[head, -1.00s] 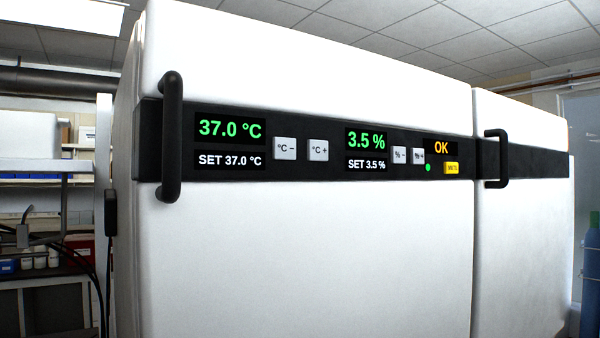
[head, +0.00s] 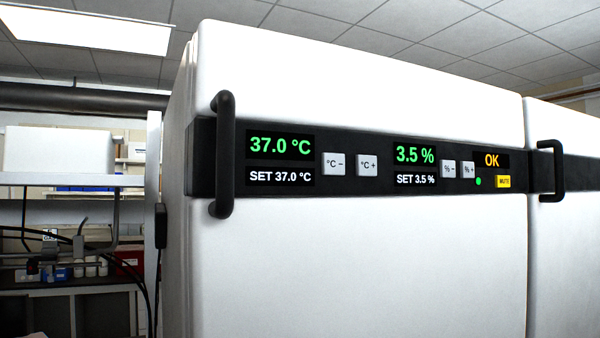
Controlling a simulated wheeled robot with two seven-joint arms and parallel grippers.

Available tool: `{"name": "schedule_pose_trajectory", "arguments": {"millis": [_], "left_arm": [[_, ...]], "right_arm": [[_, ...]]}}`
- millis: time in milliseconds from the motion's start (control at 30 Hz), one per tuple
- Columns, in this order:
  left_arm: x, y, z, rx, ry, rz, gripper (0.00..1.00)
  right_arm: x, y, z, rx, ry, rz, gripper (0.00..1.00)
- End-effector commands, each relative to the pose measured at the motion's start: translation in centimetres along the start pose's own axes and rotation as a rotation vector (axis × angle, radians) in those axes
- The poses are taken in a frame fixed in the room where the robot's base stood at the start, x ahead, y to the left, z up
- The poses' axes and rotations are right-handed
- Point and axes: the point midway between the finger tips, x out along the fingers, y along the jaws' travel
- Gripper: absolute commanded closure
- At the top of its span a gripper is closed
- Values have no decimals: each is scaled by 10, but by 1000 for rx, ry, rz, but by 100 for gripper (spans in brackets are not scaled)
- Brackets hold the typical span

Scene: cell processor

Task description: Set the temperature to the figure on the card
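A white incubator (head: 350,260) fills the middle and right of the head view. Its black panel has a temperature display (head: 280,145) reading 37.0 °C in green, with a line (head: 280,177) reading SET 37.0 °C below. To the right are a °C − button (head: 334,164) and a °C + button (head: 367,166). A second display (head: 415,155) reads 3.5 % and SET 3.5 %, beside a % − button (head: 448,169) and a % + button (head: 468,170). No card is visible. Neither gripper is in view.
A black vertical handle (head: 223,155) stands out left of the displays. Another handle (head: 551,171) is on the right door. A status display (head: 491,160) reads OK, above a yellow MUTE button (head: 503,181). Shelves and a bench (head: 70,290) are at the left.

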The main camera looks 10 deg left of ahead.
Motion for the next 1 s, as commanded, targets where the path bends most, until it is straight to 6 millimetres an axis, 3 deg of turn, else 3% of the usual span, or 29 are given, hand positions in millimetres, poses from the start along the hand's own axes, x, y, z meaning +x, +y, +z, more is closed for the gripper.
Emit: {"name": "schedule_pose_trajectory", "arguments": {"millis": [600, 633, 667, 867, 900, 1000], "left_arm": [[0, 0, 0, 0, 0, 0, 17], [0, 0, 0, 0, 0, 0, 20], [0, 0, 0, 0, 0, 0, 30], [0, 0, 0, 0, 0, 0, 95], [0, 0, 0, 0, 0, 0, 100], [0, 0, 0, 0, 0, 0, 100]], "right_arm": [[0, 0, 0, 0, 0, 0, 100], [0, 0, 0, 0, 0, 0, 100], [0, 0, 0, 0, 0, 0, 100], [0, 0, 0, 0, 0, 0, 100], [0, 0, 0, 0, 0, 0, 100], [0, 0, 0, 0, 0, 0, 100]]}}
